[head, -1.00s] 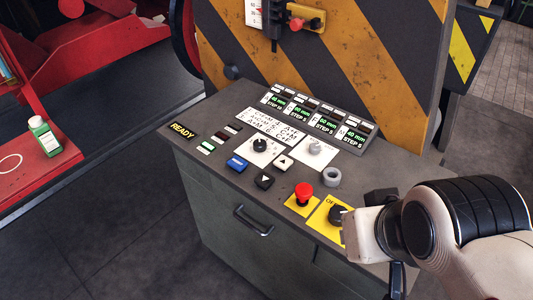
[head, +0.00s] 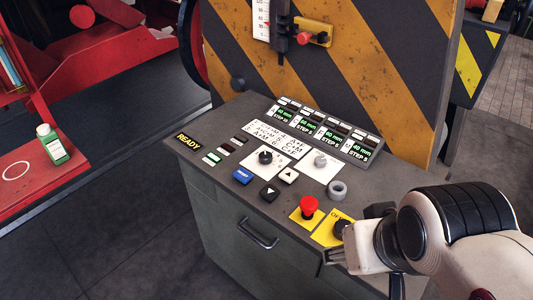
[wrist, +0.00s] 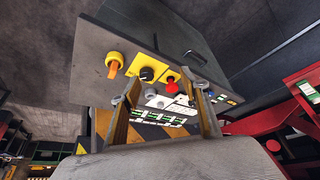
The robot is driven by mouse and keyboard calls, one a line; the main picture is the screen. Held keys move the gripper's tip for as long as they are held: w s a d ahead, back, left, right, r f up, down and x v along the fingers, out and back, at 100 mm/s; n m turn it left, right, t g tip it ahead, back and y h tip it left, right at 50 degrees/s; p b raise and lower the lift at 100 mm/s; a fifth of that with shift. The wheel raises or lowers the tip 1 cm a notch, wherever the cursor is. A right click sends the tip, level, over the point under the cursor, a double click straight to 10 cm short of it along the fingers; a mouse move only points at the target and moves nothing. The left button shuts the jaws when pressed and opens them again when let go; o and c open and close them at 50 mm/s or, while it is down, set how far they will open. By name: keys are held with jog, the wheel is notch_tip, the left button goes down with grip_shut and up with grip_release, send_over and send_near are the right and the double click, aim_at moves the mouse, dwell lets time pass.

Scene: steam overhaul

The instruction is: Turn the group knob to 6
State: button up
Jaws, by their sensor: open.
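The control panel (head: 225,115) carries two knobs on white dial plates: a black knob (head: 265,157) on the left and a grey knob (head: 320,161) on the right. The dial marks are too small to read, and I cannot tell for sure which is the group knob. A printed chart of numbered letter pairs (head: 277,138) lies just behind them. My gripper (head: 331,257) is open and empty at the panel's front right edge, to the right of and in front of both dials. Its two fingers stand apart in the wrist view (wrist: 165,98), with the panel beyond them.
A red mushroom button (head: 308,205) and a black knob on a yellow plate (head: 341,228) are close to my gripper. A grey ring (head: 337,189) stands behind them. Blue (head: 242,176), black and white buttons sit in front of the dials. A striped upright panel (head: 340,80) closes the back.

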jog(key=w+f, duration=0.1)
jog(key=n+g+y, duration=0.1)
jog(key=n+g, duration=0.2)
send_near(266, 155)
jog(key=s+f, duration=0.1)
jog(key=s, duration=0.1)
jog(key=s+d+f, duration=0.1)
jog(key=s, duration=0.2)
jog(key=s+d+f, duration=0.1)
jog(key=s+f, duration=0.1)
jog(key=s, duration=0.1)
jog(key=shift+s, duration=0.2)
jog(key=w, duration=0.2)
jog(key=w+t, duration=0.1)
jog(key=shift+w+a+n+y, duration=0.3)
jog(key=shift+a, duration=0.1)
jog(key=shift+n+t, duration=0.6)
jog(key=shift+n, duration=0.1)
jog(key=w+r, duration=0.2)
jog(key=w, duration=0.1)
jog(key=shift+w+a+r, duration=0.2)
jog(key=shift+a+r, duration=0.15)
jog(key=shift+f, duration=0.1)
jog(key=shift+x, duration=3.8)
jog(key=shift+a, duration=0.1)
